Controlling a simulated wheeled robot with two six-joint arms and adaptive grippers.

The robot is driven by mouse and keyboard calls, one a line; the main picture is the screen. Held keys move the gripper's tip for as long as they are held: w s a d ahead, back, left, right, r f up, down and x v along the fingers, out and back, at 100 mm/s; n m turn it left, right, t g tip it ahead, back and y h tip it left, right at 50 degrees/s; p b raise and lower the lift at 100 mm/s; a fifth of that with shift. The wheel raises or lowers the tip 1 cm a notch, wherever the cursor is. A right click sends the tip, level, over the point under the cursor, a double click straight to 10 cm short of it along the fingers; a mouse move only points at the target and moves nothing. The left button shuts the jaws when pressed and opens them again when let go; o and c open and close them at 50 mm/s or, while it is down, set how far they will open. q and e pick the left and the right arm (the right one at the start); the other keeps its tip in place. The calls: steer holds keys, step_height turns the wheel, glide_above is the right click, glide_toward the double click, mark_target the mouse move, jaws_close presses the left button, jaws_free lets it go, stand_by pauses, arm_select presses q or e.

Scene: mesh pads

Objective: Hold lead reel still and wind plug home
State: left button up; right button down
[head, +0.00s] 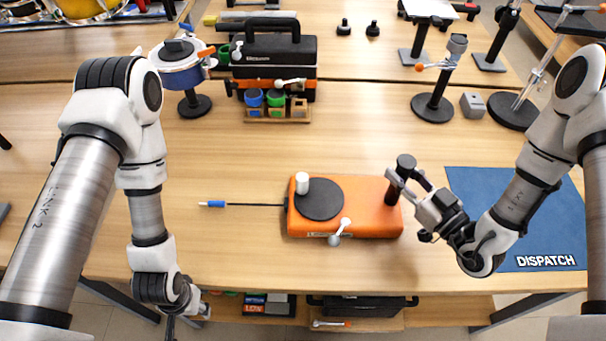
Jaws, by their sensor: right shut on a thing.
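The lead reel (360,222) is an orange box on the table's middle. On its top are a black disc (325,207) with a white knob (302,182) and, at the right end, an upright black post (392,194). A black lead runs out from its left side to a blue plug (212,204), which lies on the table apart from the box. My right gripper (401,180) is shut on the post. My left gripper (174,322) hangs low at the table's front edge, away from the reel, partly cut off; its fingers are unclear.
A blue mat (465,185) marked DISPATCH lies at the right, under my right arm. A toolbox (275,55), a rack of coloured cups (276,113) and a blue pot on a stand (180,70) stand at the back. A black-based stand (433,107) is back right. Table around the plug is clear.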

arm_select(q)
steer(key=shift+o, duration=0.8)
steer(key=s+d+r+m+g+h, duration=0.2)
steer(key=d+r+m+h, duration=0.25)
steer(key=d, duration=0.45)
steer(key=s+d+r+m+g+h, duration=0.1)
steer(key=d+r+m+g+h, duration=0.25)
steer(key=d+r, duration=0.4)
steer(key=w+r+m, duration=0.1)
steer(key=w+m, duration=0.1)
steer(key=w, duration=0.2)
steer(key=w+d+m+t, duration=0.1)
steer(key=w+m, duration=0.1)
steer(key=w, duration=0.2)
steer(key=w+d+r+m+t, duration=0.1)
steer(key=w, duration=0.4)
steer(key=shift+d+r+m+h, duration=0.15)
steer(key=shift+r+m+h, duration=0.15)
steer(key=shift+r+m, duration=0.1)
steer(key=shift+w+d+r+m+t, duration=0.45)
steer(key=shift+w+d+m+t, duration=0.25)
steer(key=shift+w, duration=1.75)
steer(key=shift+w+d+r+m+t, duration=0.5)
steer(key=shift+w+m, duration=0.25)
steer(key=shift+w, duration=1.7)
steer(key=shift+w+d+r+m+t, duration=0.4)
steer(key=shift+w+d+m+t, duration=0.25)
steer(key=shift+w, duration=1.8)
steer(key=shift+a, duration=0.1)
